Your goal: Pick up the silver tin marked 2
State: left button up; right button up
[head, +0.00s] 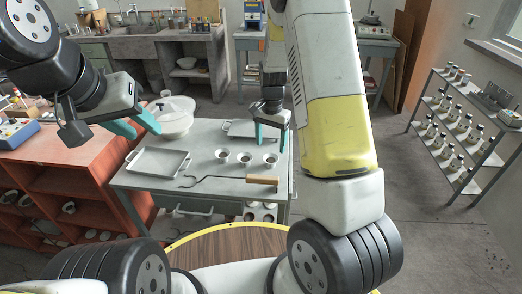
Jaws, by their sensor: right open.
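Three small silver tins stand in a row on the grey bench (222,183): a left one (222,156), a middle one (245,159) and a right one (270,160). Their markings are too small to read, so I cannot tell which is marked 2. My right gripper (271,138) is open and empty, fingers pointing down, above the bench near the right and middle tins. My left gripper (138,126) is open and empty, at the bench's far left, away from the tins.
A hooked tool with a wooden handle (262,180) lies in front of the tins. A white lidded bowl (174,122) stands at the back left. A bottle rack (455,130) is far right.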

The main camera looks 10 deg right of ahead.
aim_at(271, 160)
notch_tip(271, 160, down, 8)
jog(key=shift+s+r, duration=0.1)
jog(key=shift+r, duration=0.1)
jog(key=c, duration=1.4)
